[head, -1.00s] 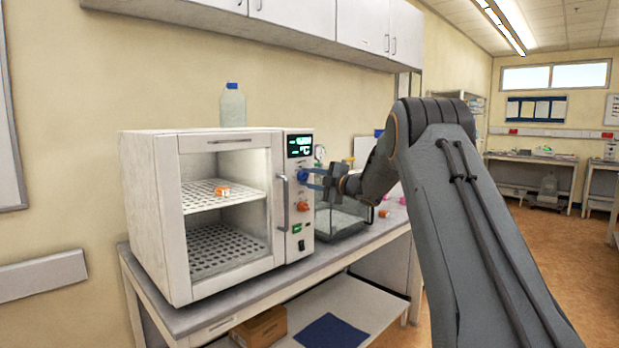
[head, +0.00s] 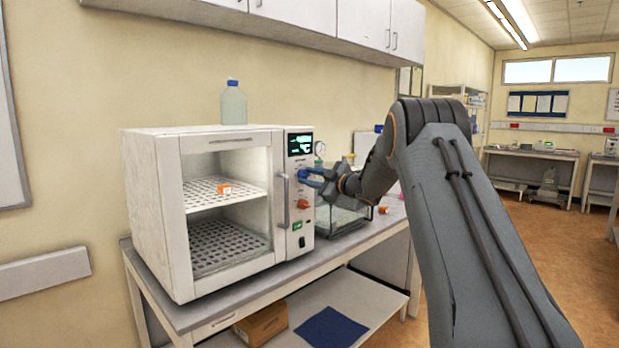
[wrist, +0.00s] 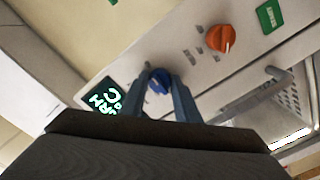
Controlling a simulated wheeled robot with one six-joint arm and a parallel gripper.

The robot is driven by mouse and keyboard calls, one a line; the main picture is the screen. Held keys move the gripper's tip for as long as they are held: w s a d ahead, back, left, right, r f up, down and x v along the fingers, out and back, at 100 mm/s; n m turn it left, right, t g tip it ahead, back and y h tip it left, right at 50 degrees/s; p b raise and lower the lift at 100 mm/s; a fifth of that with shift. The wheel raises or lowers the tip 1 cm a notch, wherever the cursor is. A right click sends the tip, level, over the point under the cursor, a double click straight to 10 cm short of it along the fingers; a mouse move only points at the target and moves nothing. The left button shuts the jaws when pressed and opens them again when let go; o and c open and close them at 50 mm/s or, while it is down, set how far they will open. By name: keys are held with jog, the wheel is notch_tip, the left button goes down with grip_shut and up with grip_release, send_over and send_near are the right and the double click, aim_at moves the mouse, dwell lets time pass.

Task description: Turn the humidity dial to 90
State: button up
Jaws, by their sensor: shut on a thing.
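The chamber (head: 165,220) is a white cabinet on the bench, with a control panel on its right side. A blue dial (head: 303,173) sits on the panel below the display (head: 300,144); it also shows in the wrist view (wrist: 160,80). An orange dial (head: 303,203) is below it, seen in the wrist view (wrist: 220,38) too. My gripper (head: 312,176) is shut on the blue dial, with a finger on each side in the wrist view (wrist: 160,92).
A small orange-and-white box (head: 226,189) is on the chamber's upper shelf. A bottle (head: 233,104) stands on top of the chamber. A glass tank (head: 345,216) is right of the panel, below my gripper. The door handle (head: 285,201) is left of the dials.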

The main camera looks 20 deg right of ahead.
jog(key=shift+f, duration=0.1)
jog(key=o, duration=1)
jog(key=b+v, duration=0.2)
jog(key=v, duration=0.5)
jog(key=shift+s+d, duration=0.15)
jog(key=shift+s, duration=0.2)
